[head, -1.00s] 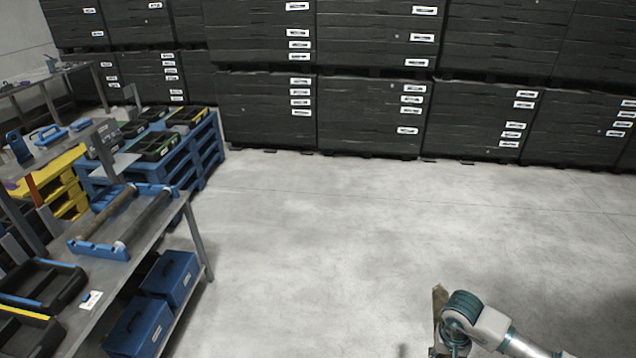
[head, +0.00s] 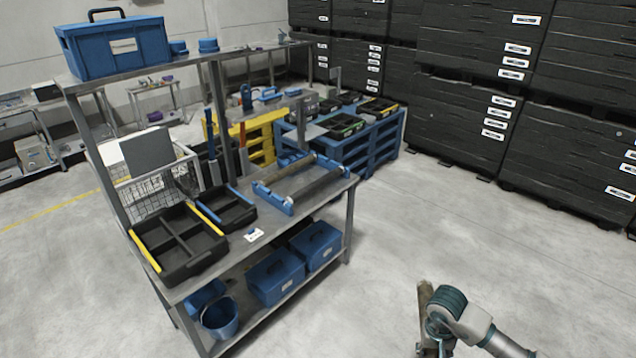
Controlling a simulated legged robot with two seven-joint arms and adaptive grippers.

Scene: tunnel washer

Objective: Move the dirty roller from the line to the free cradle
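A brown, stained roller (head: 425,300) shows at the lower right, tilted close to upright beside the wrist of my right arm. My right gripper (head: 430,347) is at the bottom edge, mostly hidden behind the wrist; it appears shut on this roller, holding it clear of the bench. My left gripper is out of view.
The steel bench (head: 335,200) also carries black trays (head: 180,262) and a small white label card (head: 254,235). Blue boxes (head: 275,277) and a bucket (head: 220,318) sit on its lower shelf. A blue pallet (head: 365,150) stands behind. The floor between bench and black crates (head: 460,130) is clear.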

